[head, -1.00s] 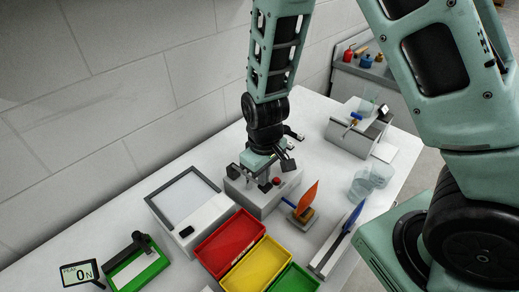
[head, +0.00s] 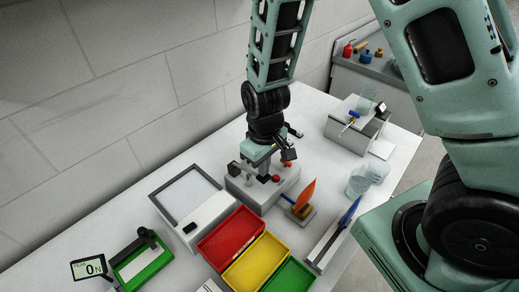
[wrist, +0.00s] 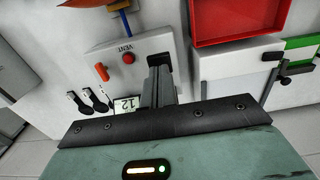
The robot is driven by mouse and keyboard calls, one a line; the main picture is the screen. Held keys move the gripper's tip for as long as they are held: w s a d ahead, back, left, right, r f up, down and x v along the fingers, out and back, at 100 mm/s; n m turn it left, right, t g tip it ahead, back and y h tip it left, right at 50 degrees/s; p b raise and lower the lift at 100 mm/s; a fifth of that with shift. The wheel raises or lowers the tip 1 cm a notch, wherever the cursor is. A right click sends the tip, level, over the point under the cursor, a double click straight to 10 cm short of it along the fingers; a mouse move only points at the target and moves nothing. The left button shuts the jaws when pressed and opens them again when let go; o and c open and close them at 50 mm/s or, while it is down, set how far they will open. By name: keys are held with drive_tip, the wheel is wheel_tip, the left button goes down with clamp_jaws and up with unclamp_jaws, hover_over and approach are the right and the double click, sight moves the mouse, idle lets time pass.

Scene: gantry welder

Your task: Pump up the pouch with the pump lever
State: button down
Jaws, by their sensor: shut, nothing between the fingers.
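A light grey box (head: 262,192) stands near the wall under my gripper (head: 258,172). In the wrist view the box (wrist: 120,52) carries a red knob (wrist: 128,58) beside the word VENT. It also has an orange-red handle (wrist: 101,72), which may be the pump lever. My gripper also shows in the wrist view (wrist: 158,78); its fingers are shut and empty, over or beside the box's edge. I cannot tell whether they touch it. I cannot pick out the pouch with certainty; the box's top is partly hidden by my gripper.
Red (head: 231,236), yellow (head: 257,262) and green (head: 290,277) trays lie in front of the box. An orange upright piece on a wooden base (head: 300,213) stands close on the right. A white framed unit (head: 190,205) is on the left.

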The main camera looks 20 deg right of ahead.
drive_tip(key=shift+f+b, duration=1.75)
drive_tip(key=shift+f, duration=0.7)
wheel_tip(320, 180, up, 6)
drive_tip(key=p, duration=0.5)
drive_tip(key=shift+f, duration=0.25)
drive_tip(key=shift+f, duration=0.15)
drive_tip(key=shift+r, duration=0.25)
drive_tip(key=shift+f, duration=0.1)
drive_tip(key=shift+f, duration=0.1)
drive_tip(key=shift+f+b, duration=2.05)
drive_tip(key=shift+f, duration=0.7)
wheel_tip(320, 180, up, 6)
drive_tip(key=p, duration=0.5)
drive_tip(key=shift+f, duration=0.1)
drive_tip(key=shift+f, duration=0.1)
